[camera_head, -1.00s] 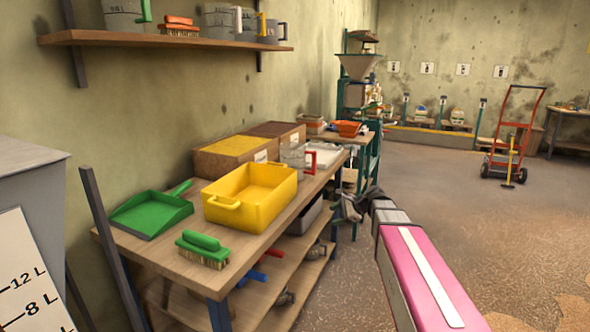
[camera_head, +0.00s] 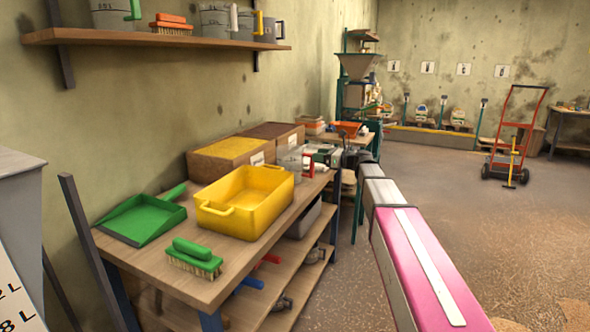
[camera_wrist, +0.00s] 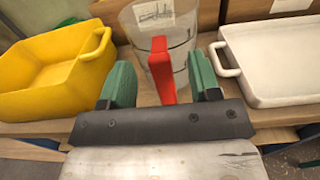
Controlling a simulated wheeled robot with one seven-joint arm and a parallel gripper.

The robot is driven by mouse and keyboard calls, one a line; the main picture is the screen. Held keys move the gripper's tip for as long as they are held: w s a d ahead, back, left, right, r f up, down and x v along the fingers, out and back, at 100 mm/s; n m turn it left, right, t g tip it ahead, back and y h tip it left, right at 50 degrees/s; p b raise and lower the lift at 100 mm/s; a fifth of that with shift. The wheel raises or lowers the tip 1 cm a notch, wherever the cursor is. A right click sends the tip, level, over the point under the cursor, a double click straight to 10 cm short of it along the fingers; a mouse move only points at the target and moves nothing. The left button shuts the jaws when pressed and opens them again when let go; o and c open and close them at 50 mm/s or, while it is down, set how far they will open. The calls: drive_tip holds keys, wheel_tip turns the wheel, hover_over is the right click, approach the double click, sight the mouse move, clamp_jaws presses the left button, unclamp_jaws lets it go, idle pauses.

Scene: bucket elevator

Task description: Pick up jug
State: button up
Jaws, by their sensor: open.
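The jug (camera_head: 290,160) is a clear grey measuring jug with a red handle, on the workbench behind the yellow tub. In the wrist view the jug (camera_wrist: 182,45) stands straight ahead, its red handle (camera_wrist: 161,70) pointing toward me. My gripper (camera_wrist: 160,78) is open, with one green finger on each side of the handle and gaps showing on both sides. In the head view my gripper (camera_head: 322,155) is at the bench's right side, beside the jug, and partly hides what is behind it.
The yellow tub (camera_head: 245,205) is left of the jug. A white tray (camera_wrist: 275,62) is close on the right, its handle near my right finger. Boxes (camera_head: 228,157) stand behind. A green dustpan (camera_head: 145,220) and brush (camera_head: 194,257) lie at the near end. Open floor is to the right.

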sight(308, 155)
drive_tip(key=shift+f+x, duration=0.15)
drive_tip(key=shift+x, duration=1.2)
drive_tip(key=shift+f+x, duration=0.1)
drive_tip(key=shift+x, duration=1.2)
drive_tip(key=shift+s, duration=0.1)
clamp_jaws()
